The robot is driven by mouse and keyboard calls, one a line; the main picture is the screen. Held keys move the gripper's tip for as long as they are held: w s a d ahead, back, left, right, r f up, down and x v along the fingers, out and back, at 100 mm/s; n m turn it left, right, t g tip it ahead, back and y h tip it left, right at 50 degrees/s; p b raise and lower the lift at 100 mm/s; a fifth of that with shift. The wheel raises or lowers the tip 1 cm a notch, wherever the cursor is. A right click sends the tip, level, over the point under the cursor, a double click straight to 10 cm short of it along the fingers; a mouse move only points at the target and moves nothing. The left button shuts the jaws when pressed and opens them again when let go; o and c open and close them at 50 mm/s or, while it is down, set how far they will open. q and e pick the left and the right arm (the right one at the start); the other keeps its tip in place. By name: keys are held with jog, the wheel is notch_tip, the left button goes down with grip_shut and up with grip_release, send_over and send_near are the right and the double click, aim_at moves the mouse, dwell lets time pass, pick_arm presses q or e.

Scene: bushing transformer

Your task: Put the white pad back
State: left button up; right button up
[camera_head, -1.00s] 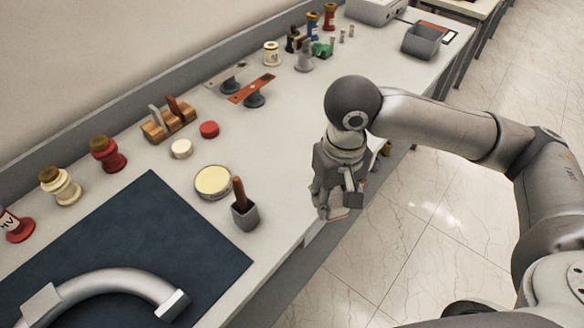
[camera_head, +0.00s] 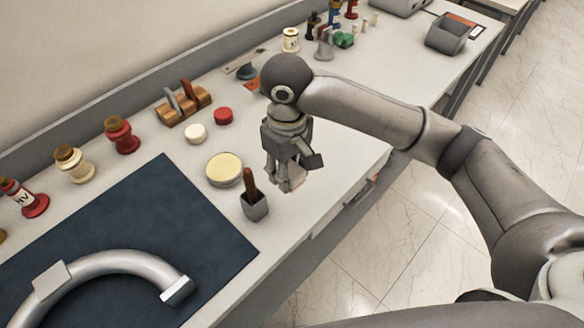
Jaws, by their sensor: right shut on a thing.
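A small round cream-white pad (camera_head: 196,133) lies on the bench, just left of a similar red pad (camera_head: 223,115). My right gripper (camera_head: 287,184) points down over the bench, to the right of the round tin with a cream top (camera_head: 225,169) and just behind the small grey cup (camera_head: 255,206). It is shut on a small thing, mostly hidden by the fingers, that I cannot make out. My left gripper is not in view.
A brown-handled tool (camera_head: 249,181) stands in the grey cup, close to my right gripper. A dark mat (camera_head: 130,215) with a curved metal pipe (camera_head: 120,262) lies at front left. Bushings (camera_head: 122,135) and a wooden holder (camera_head: 183,105) line the back. The bench right of my gripper is clear.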

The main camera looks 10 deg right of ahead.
jog(key=w+f, duration=0.2)
jog(key=w+d+f+p, duration=0.1)
jog(key=w+f, duration=0.1)
jog(key=w+d+f, duration=0.1)
jog(key=w+f, duration=0.2)
jog(key=shift+d, duration=0.15)
notch_tip(320, 180, down, 2)
jog(key=shift+f+p, duration=0.1)
jog(key=shift+p, duration=0.75)
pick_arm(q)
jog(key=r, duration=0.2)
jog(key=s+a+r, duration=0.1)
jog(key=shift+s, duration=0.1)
pick_arm(e)
jog(key=shift+f, duration=0.45)
jog(key=o, duration=0.9)
jog(key=shift+f, duration=0.1)
pick_arm(q)
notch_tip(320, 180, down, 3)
jog(key=b, duration=0.2)
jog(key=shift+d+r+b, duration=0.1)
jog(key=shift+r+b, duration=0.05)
jog(key=shift+b, duration=0.2)
pick_arm(e)
notch_tip(320, 180, up, 12)
